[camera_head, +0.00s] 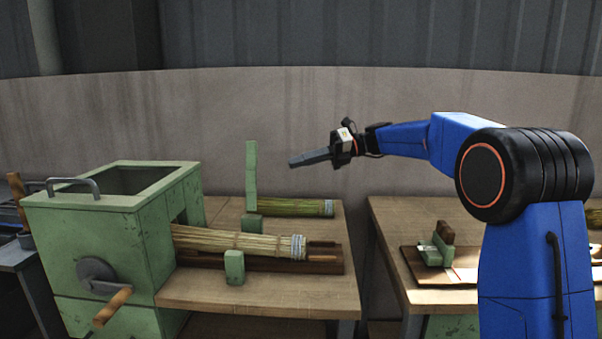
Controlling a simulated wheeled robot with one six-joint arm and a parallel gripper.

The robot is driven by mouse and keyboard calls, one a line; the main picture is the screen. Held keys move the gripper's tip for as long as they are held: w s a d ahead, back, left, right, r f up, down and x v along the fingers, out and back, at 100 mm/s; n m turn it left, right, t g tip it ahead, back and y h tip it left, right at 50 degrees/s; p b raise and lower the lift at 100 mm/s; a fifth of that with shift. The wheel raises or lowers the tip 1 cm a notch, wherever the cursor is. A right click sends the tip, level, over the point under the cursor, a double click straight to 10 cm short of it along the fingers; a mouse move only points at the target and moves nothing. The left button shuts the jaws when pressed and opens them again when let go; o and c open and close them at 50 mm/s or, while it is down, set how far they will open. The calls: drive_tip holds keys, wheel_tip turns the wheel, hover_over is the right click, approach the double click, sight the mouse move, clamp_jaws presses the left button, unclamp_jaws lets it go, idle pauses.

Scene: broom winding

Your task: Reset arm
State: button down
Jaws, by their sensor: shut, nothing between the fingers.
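My gripper (309,157) is in the air above the back right of the left wooden table, its shut fingers pointing left. Nothing is between the fingers. My blue arm comes in from the right and reaches left to it. A straw broom bundle (238,242) lies in the green winding machine's side opening, its bound end towards the right. The gripper is above and apart from this bundle.
The green machine (110,235) with a hand crank (113,306) stands at the left. An upright green post (251,176) rises near the gripper's left. A second bundle (292,207) lies behind. A right table (393,225) holds a board with blocks. A gap separates the tables.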

drive_tip(key=s+d+f+n+t+h, duration=0.3)
drive_tip(key=s+d+f+n+h, duration=0.2)
drive_tip(key=s, duration=0.9)
drive_tip(key=s+d+f+n+t+h, duration=0.2)
drive_tip(key=s+d+f+n+h, duration=0.3)
drive_tip(key=s+d+f+n, duration=0.7)
drive_tip(key=s+d+f+n+t+h, duration=0.3)
drive_tip(key=s+d+f+n+h, duration=0.2)
drive_tip(key=s+d, duration=1)
wheel_tip(320, 180, down, 4)
drive_tip(key=s+n, duration=0.2)
drive_tip(key=n, duration=0.1)
drive_tip(key=shift+s+d+n+t, duration=0.25)
drive_tip(key=shift+s+n+t, duration=0.05)
drive_tip(key=shift+s+n, duration=0.1)
